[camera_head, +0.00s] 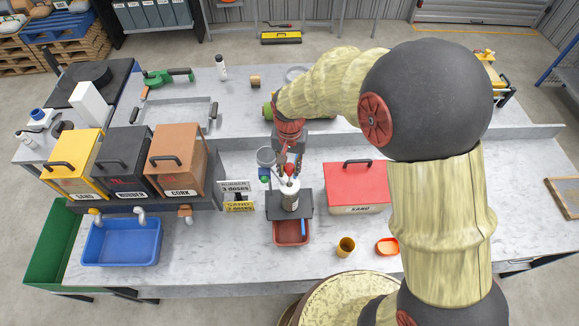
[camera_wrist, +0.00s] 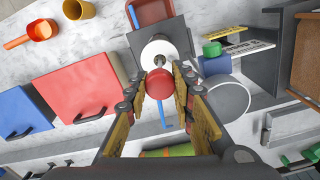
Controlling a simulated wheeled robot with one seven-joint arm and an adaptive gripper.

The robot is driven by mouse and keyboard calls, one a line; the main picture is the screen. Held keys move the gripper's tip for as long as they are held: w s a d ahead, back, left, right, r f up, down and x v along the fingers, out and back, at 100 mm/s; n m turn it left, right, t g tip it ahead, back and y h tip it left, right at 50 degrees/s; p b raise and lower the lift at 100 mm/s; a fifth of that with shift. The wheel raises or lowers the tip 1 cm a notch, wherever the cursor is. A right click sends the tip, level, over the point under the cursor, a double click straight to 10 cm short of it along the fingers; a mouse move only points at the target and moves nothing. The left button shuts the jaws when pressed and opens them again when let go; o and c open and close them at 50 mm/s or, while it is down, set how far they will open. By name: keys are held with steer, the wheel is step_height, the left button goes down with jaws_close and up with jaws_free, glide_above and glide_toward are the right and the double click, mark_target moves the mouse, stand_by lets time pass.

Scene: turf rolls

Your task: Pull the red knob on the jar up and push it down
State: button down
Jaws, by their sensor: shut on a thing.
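The red knob (camera_wrist: 159,84) sits between the two fingers of my gripper (camera_wrist: 161,78) in the wrist view, with the fingers closed against its sides. Below it is the white jar (camera_wrist: 150,47), seen from above with a dark middle. In the head view the jar (camera_head: 290,198) stands upright on a dark square plate (camera_head: 306,208), and my gripper (camera_head: 289,160) points down right above it. The knob is mostly hidden by the fingers in the head view. The gap between knob and jar top is hard to judge.
A red tray (camera_head: 291,235) with a blue-handled tool lies in front of the plate. A red-lidded sand box (camera_head: 358,188) stands close on the right. Dose signs (camera_head: 239,196) and a grey cup (camera_head: 266,155) are close on the left.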

mark_target(289, 166)
step_height(289, 166, down, 6)
steer(key=b, duration=0.3)
steer(key=shift+r, duration=0.25)
steer(key=shift+s, duration=0.15)
steer(key=c, duration=1.9)
jaws_free()
steer(key=shift+o, duration=2)
steer(key=shift+r, duration=0.1)
step_height(289, 166, up, 12)
steer(key=shift+f, duration=0.1)
